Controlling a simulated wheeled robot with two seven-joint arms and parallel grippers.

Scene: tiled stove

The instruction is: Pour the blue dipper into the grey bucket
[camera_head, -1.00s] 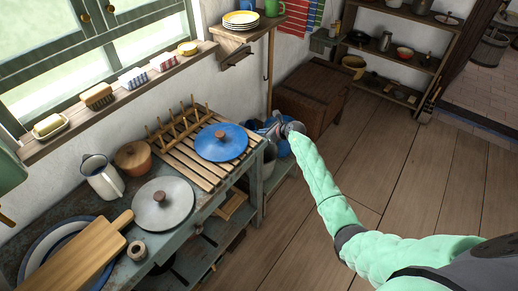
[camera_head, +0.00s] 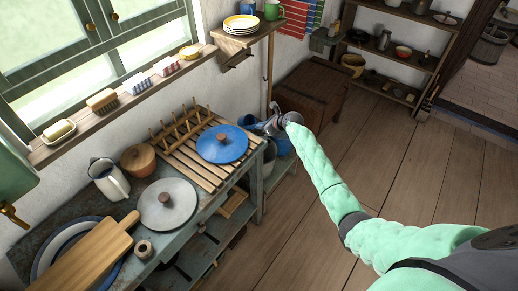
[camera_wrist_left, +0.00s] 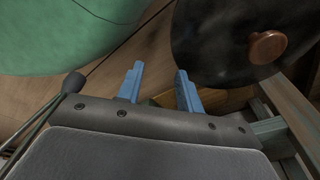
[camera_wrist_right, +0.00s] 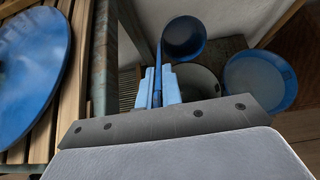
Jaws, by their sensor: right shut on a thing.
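My right gripper (camera_head: 272,124) is shut on the handle of the blue dipper (camera_head: 247,121), beyond the slatted rack's end. In the right wrist view the handle runs between the fingers (camera_wrist_right: 158,88) to the dipper's cup (camera_wrist_right: 185,40). The cup's dark inside shows; I cannot tell its tilt or contents. The grey bucket (camera_wrist_right: 205,80) stands below, partly hidden by the gripper and cup. It also shows in the head view (camera_head: 268,156). My left gripper (camera_wrist_left: 160,88) is open and empty in the left wrist view; the head view does not show its fingers.
A blue basin (camera_wrist_right: 258,82) stands right of the grey bucket. A blue lid (camera_head: 221,146) lies on the slatted rack (camera_head: 190,160). A grey lid (camera_head: 168,204), white jug (camera_head: 107,180) and cutting board (camera_head: 85,258) crowd the bench. A wooden chest (camera_head: 312,90) stands behind; the floor at right is free.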

